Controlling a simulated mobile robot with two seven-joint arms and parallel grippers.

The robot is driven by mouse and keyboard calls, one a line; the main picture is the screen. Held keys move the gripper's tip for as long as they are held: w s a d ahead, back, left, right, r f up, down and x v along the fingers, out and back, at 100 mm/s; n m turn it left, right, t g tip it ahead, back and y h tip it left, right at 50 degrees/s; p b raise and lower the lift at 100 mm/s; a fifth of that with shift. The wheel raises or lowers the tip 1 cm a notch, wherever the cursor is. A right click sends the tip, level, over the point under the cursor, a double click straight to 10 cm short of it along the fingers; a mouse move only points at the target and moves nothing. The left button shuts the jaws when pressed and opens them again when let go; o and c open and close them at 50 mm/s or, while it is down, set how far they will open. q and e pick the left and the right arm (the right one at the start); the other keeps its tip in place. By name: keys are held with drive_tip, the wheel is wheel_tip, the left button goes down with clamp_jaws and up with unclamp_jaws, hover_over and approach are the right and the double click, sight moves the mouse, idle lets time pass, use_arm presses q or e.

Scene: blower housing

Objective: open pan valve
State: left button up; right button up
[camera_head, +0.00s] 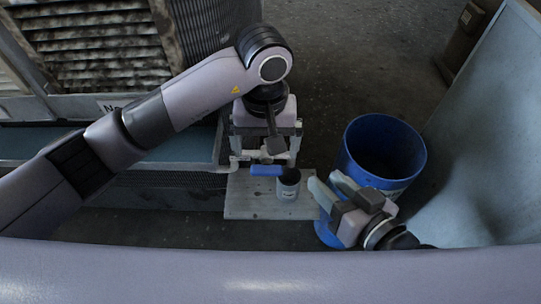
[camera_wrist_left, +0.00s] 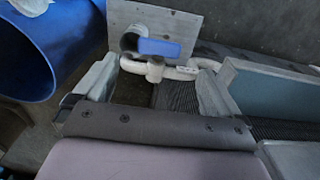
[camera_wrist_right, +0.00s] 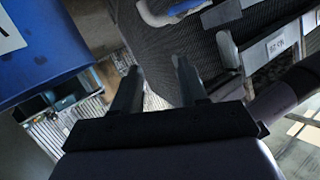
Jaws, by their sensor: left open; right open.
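The pan valve is a white pipe fitting with a blue handle (camera_head: 266,170), beside the blue tray. The handle also shows in the left wrist view (camera_wrist_left: 160,48), lying crosswise, roughly in line with the white pipe (camera_wrist_left: 182,72). My left gripper (camera_head: 267,148) is open above the valve. In the left wrist view its fingers (camera_wrist_left: 156,80) are spread on either side of the white valve body, with the handle beyond them. I cannot tell whether they touch it. My right gripper (camera_head: 329,184) is open and empty, near the blue bucket. It also shows open in the right wrist view (camera_wrist_right: 157,75).
A small grey cup (camera_head: 288,188) stands on a pale board (camera_head: 248,207) under the handle. A blue bucket (camera_head: 352,165) stands at the right. The blue tray (camera_head: 185,148) and louvred housing (camera_head: 95,50) are at the left. A pale panel (camera_head: 495,140) rises at far right.

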sight(266, 170)
use_arm(q)
drive_tip(key=f+b, duration=0.1)
drive_tip(key=f, duration=0.4)
drive_tip(key=shift+s+f+b, duration=0.2)
drive_tip(key=shift+f+b, duration=0.05)
drive_tip(key=shift+b, duration=0.15)
drive_tip(key=shift+f, duration=0.5)
use_arm(e)
drive_tip(key=shift+s+d+n+t+h, duration=0.2)
drive_tip(key=shift+d+n+t+h, duration=0.15)
drive_tip(key=shift+d+t, duration=0.3)
